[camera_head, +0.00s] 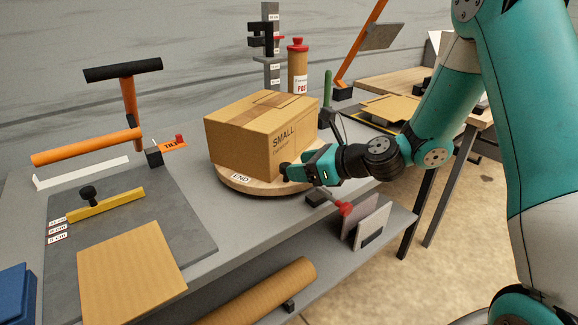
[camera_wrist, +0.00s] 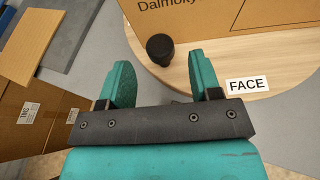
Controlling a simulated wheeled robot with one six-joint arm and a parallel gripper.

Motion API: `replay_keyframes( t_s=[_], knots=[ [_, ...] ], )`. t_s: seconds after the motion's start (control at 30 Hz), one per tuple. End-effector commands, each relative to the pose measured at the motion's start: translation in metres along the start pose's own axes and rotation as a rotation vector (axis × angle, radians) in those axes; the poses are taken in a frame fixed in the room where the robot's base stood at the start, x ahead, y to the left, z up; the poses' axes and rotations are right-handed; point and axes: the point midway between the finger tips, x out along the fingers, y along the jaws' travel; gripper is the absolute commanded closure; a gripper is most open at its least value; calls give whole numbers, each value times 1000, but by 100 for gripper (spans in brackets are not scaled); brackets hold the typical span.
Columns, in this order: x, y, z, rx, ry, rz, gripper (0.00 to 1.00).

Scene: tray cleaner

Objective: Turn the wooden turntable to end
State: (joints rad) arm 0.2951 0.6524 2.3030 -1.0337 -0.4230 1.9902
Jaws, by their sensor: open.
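The round wooden turntable (camera_head: 228,182) lies on the grey bench and carries a cardboard box (camera_head: 240,140) marked SMALL. An END label (camera_head: 240,178) shows on its near left rim. In the wrist view, the turntable (camera_wrist: 210,80) bears a FACE label (camera_wrist: 247,85) and a black knob (camera_wrist: 160,46) near its edge, close to the box. My gripper (camera_head: 289,173) is at the near right rim of the turntable. In the wrist view my gripper (camera_wrist: 160,70) is open and empty, with the knob between or just beyond its fingertips. Contact cannot be told.
A dark mat with a cardboard sheet (camera_head: 130,270) and a yellow bar (camera_head: 105,205) lies left. An orange T-shaped tool (camera_head: 128,100) stands behind it. A red-capped canister (camera_head: 298,70) and dark post are behind the box. A red plunger (camera_head: 344,208) sits near the front edge.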

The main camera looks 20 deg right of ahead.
Motion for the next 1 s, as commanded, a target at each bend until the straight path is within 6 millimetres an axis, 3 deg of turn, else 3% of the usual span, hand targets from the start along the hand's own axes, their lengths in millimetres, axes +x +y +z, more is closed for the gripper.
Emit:
replay_keyframes(
  t_s=[0.1,0.23,0.6,0.63,0.87,1.0],
  knots=[
    [20,1,0,-2,0,3,42],
    [34,0,0,-2,1,1,42],
    [40,0,0,-1,0,0,42],
    [40,0,0,-1,0,0,44],
    [40,0,0,-1,1,0,97],
    [40,1,0,-1,1,1,100]
  ],
)
